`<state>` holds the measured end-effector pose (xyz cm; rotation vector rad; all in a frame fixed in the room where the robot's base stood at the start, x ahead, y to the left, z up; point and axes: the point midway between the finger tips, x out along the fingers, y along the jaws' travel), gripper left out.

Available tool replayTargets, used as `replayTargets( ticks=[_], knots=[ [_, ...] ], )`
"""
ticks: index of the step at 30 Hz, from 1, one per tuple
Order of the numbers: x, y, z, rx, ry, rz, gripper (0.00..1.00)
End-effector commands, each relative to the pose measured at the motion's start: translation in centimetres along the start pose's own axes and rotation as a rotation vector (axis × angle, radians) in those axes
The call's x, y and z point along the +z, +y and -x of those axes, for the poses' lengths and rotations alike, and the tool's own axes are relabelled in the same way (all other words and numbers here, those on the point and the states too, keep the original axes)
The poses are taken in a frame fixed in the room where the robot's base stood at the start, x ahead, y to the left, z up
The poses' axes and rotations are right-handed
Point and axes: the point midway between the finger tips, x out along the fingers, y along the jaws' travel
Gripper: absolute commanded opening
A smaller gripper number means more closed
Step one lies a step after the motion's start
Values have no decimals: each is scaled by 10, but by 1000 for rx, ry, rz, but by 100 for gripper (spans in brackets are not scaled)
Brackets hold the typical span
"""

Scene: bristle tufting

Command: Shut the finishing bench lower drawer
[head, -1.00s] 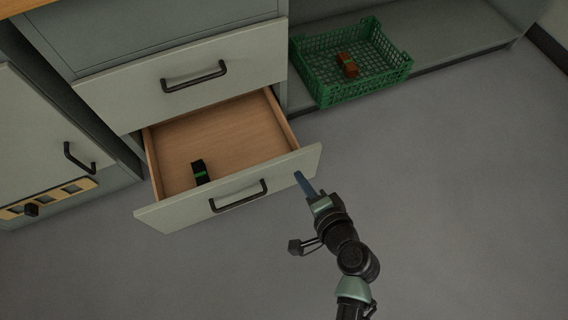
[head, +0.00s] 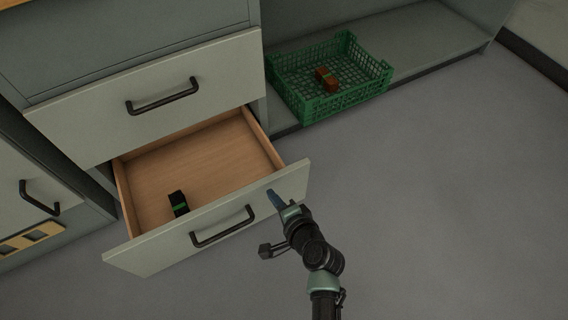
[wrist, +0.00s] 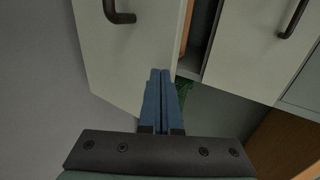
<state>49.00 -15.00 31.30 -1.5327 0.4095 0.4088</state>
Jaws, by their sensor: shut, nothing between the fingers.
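The lower drawer (head: 150,256) of the finishing bench stands pulled out, with its wooden inside showing. A black block with a green band (head: 178,203) lies in it near the front. The drawer front has a dark bar handle (head: 222,227). My gripper (head: 272,197) is shut and empty, its blue fingers at the right part of the drawer front. In the wrist view the shut fingers (wrist: 160,80) overlap the edge of the drawer front (wrist: 125,60); I cannot tell whether they touch it.
The upper drawer (head: 90,105) above is shut. A green crate (head: 340,106) with a reddish-brown block (head: 325,79) stands on a low shelf (head: 430,45) to the right. The grey floor (head: 440,210) in front and to the right is clear.

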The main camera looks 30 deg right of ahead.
Motion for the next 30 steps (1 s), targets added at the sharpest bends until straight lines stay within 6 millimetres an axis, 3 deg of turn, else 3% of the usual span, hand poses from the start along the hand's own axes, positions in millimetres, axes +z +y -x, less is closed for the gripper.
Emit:
replayTargets(
  ticks=[6,22,30],
  knots=[
    [0,-8,-15,1,0,-1,0],
    [0,-12,-21,1,-1,1,0],
    [1,-34,-58,-1,-3,4,0]
  ],
)
